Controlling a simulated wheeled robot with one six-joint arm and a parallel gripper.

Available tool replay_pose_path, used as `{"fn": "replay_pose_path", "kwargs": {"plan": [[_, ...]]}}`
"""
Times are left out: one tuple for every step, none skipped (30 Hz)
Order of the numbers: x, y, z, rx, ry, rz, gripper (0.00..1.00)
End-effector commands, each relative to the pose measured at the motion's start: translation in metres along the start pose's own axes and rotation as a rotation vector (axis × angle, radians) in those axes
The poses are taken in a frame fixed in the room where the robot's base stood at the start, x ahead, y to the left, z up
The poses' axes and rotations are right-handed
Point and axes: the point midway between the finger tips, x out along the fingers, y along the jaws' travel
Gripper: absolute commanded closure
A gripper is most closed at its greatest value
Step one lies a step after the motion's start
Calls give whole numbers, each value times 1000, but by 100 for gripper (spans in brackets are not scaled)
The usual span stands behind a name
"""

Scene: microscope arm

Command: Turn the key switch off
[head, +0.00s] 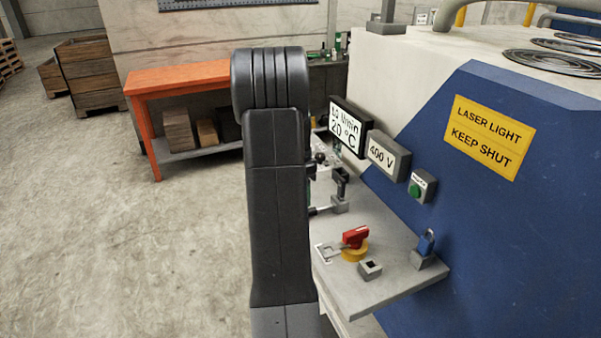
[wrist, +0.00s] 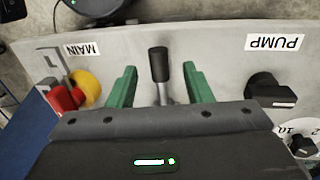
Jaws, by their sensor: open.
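My gripper (wrist: 160,68) shows in the wrist view with two green fingers apart and nothing gripped. A lever with a black cylindrical knob (wrist: 158,65) stands in the gap between the fingers as seen there; I cannot tell its depth relative to the fingertips. A black rotary knob (wrist: 265,88) sits to the right, by the PUMP label (wrist: 275,42). No switch in view is labelled as the key switch, and I cannot tell which one it is.
A green button (head: 415,190) and displays are on the blue machine (head: 480,230). An orange bench (head: 180,77) stands behind.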

Motion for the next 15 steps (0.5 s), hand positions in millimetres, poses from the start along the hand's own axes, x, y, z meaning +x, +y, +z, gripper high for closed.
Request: {"fn": "replay_pose_path", "kwargs": {"plan": [[-12, -1, 0, 0, 1, -5, 54], [-20, -1, 0, 0, 2, -6, 54], [-29, -1, 0, 0, 2, -6, 54], [-36, -1, 0, 0, 2, -6, 54], [-42, -1, 0, 0, 1, -5, 54], [-51, -1, 0, 0, 2, -5, 54], [-56, -1, 0, 0, 1, -4, 54], [-62, -1, 0, 0, 1, -5, 54], [-68, -1, 0, 0, 1, -4, 54], [-72, -1, 0, 0, 1, -4, 54], [-76, -1, 0, 0, 1, -3, 54], [-81, -1, 0, 0, 1, -3, 54], [-83, -1, 0, 0, 1, -3, 54], [-85, 0, 0, 0, 1, -2, 54], [-88, 0, 0, 0, 1, -1, 54]]}}
